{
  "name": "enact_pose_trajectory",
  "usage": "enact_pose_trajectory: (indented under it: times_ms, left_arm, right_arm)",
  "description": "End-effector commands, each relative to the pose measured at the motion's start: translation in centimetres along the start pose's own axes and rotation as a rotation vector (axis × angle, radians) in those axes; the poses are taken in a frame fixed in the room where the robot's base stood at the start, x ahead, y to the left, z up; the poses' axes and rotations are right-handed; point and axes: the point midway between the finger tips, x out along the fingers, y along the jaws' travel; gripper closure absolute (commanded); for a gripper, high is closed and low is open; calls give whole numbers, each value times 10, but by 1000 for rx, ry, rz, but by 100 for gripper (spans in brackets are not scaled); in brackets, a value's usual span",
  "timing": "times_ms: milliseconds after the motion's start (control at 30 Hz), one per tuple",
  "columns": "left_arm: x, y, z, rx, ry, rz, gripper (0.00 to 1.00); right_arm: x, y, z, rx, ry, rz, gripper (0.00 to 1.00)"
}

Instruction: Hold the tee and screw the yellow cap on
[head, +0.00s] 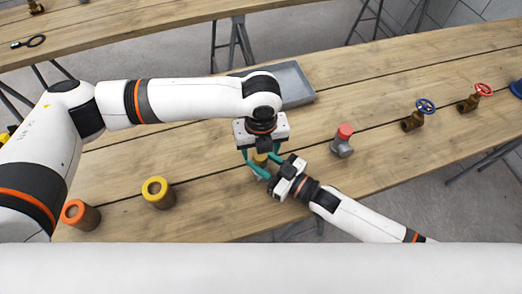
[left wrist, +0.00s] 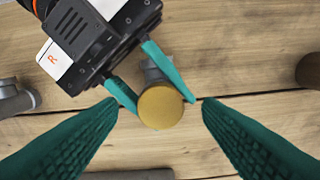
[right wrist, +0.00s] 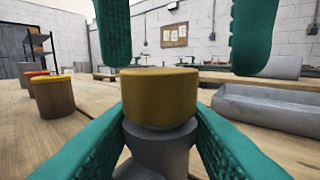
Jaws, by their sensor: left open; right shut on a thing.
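The grey tee (right wrist: 158,150) stands on the table between the fingers of my right gripper (right wrist: 160,135), which is shut on it. The yellow cap (right wrist: 160,95) sits on top of the tee; I cannot tell how far it is threaded. The cap also shows from above in the left wrist view (left wrist: 161,106) and partly in the head view (head: 260,159). My left gripper (left wrist: 160,125) is open, pointing down above the cap. Its fingers are on either side of the cap and apart from it.
A grey tray (head: 292,84) lies behind my left gripper. A grey fitting with a red cap (head: 344,138) stands to the right, with valves (head: 413,118) beyond. Cylinders with a yellow rim (head: 158,192) and an orange rim (head: 80,215) stand to the left.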

Motion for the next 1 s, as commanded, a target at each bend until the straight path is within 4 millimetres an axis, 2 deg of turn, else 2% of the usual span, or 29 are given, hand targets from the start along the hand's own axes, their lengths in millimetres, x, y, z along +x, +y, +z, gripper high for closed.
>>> enact_pose_trajectory:
  times_ms: [33,200,400,600,867,900,1000]
  left_arm:
    - [-11,0,-1,1,3,3,40]
    - [-48,1,0,1,3,3,40]
    - [-84,1,1,2,2,3,40]
    - [-98,1,2,1,0,1,40]
    - [-100,1,2,1,0,1,40]
    - [-100,1,2,1,0,1,40]
    - [-100,1,2,1,0,1,40]
  right_arm:
    - [-2,2,-7,3,17,0,100]
    - [-2,1,-7,2,17,0,100]
    - [-2,1,-7,2,17,0,100]
    - [-2,1,-7,2,17,0,100]
    - [-2,1,-7,2,17,0,100]
    - [-2,1,-7,2,17,0,62]
    - [-2,1,-7,2,17,0,46]
